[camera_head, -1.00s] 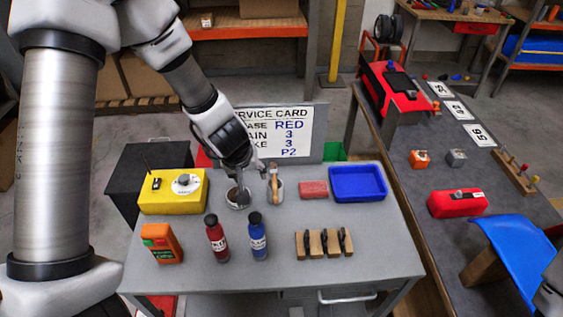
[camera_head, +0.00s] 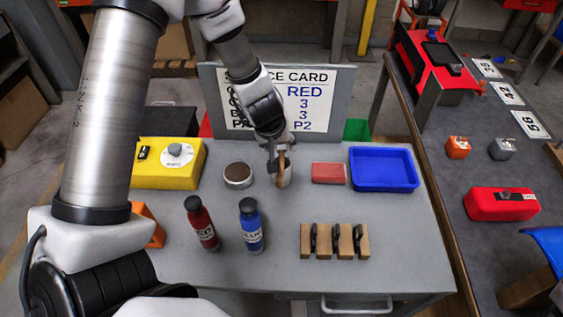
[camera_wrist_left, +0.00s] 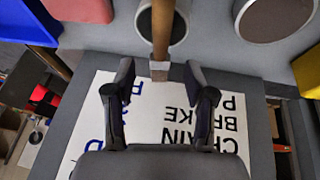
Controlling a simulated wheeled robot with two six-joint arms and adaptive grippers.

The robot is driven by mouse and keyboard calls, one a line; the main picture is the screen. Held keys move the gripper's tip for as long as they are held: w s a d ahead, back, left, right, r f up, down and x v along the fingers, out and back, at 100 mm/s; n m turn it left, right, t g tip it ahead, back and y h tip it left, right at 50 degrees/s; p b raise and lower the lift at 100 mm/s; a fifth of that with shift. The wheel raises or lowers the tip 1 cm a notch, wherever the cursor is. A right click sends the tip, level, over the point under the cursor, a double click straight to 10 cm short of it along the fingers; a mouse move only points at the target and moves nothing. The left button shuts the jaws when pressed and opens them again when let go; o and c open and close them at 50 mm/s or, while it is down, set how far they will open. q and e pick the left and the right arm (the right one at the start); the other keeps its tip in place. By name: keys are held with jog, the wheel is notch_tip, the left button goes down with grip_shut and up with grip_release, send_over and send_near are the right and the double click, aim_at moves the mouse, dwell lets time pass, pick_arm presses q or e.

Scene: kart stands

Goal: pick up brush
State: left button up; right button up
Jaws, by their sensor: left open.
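The brush (camera_head: 281,164) stands upright in a small round cup (camera_head: 287,174) on the grey cart top. Its wooden handle (camera_wrist_left: 162,32) shows in the left wrist view, with a pale metal-like band (camera_wrist_left: 159,70) at its near end. My left gripper (camera_head: 274,160) is at the brush. In the left wrist view its two fingers (camera_wrist_left: 158,82) are spread on either side of the brush end, with gaps on both sides. The lower part of the brush is hidden in the cup. My right gripper is not in view.
A round tin (camera_head: 238,175) stands left of the cup, and a red block (camera_head: 329,173) and blue tray (camera_head: 384,168) are right. The service card sign (camera_head: 300,100) stands behind. Red (camera_head: 201,224) and blue (camera_head: 251,226) bottles and several wooden-backed pieces (camera_head: 334,241) stand in front.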

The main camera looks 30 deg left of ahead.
pick_arm(q)
jog(key=shift+x, duration=1.1)
jog(key=shift+r, duration=0.15)
jog(key=shift+c, duration=0.3)
grip_shut()
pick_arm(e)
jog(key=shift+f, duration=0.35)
